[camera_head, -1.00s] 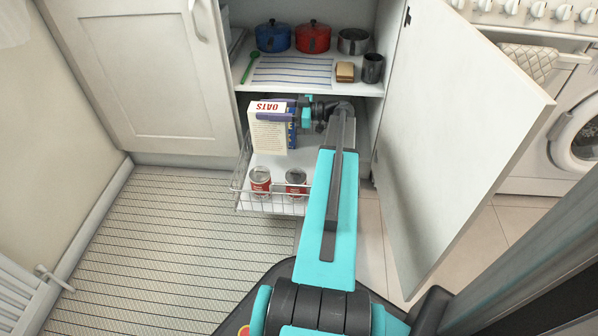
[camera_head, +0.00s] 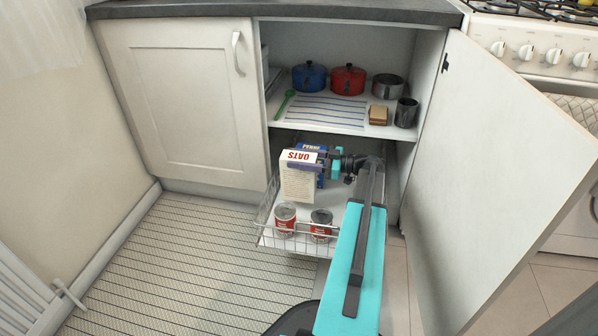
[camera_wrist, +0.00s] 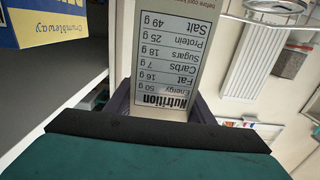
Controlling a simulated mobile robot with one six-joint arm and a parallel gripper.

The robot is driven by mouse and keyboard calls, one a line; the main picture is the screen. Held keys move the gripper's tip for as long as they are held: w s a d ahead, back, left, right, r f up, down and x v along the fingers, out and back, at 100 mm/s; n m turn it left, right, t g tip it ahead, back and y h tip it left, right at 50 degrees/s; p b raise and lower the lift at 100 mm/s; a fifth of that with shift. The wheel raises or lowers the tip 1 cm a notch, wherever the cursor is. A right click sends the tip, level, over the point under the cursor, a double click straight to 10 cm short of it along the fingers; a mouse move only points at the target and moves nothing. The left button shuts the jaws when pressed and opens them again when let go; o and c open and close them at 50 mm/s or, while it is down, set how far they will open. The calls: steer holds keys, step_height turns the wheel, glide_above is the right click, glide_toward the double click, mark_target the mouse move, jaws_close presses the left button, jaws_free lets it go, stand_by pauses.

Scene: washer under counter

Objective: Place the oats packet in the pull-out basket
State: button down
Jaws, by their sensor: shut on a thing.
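My gripper (camera_head: 305,164) is shut on the upper part of the oats packet (camera_head: 298,183), a pale box with red lettering. The packet is roughly upright inside the outline of the pull-out wire basket (camera_head: 264,214), behind the cans. I cannot tell whether its bottom touches the basket floor. In the wrist view the oats packet (camera_wrist: 172,62) shows its nutrition panel between the dark fingers (camera_wrist: 165,105).
A blue packet (camera_head: 308,149) stands behind the oats, also visible in the wrist view (camera_wrist: 62,22). Two red-labelled cans, left (camera_head: 285,219) and right (camera_head: 321,225), stand at the basket's front. The shelf (camera_head: 282,122) is above; the open door (camera_head: 490,170) is right.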

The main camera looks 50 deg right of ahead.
steer(key=shift+f+b, duration=1.5)
steer(key=shift+f, duration=1.05)
steer(key=c, duration=0.8)
jaws_free()
steer(key=shift+f, duration=0.1)
steer(key=shift+c, duration=0.2)
steer(key=p, duration=0.6)
glide_toward(299, 171)
step_height(299, 171, down, 2)
steer(key=w+d, duration=0.2)
steer(key=shift+v, duration=1.05)
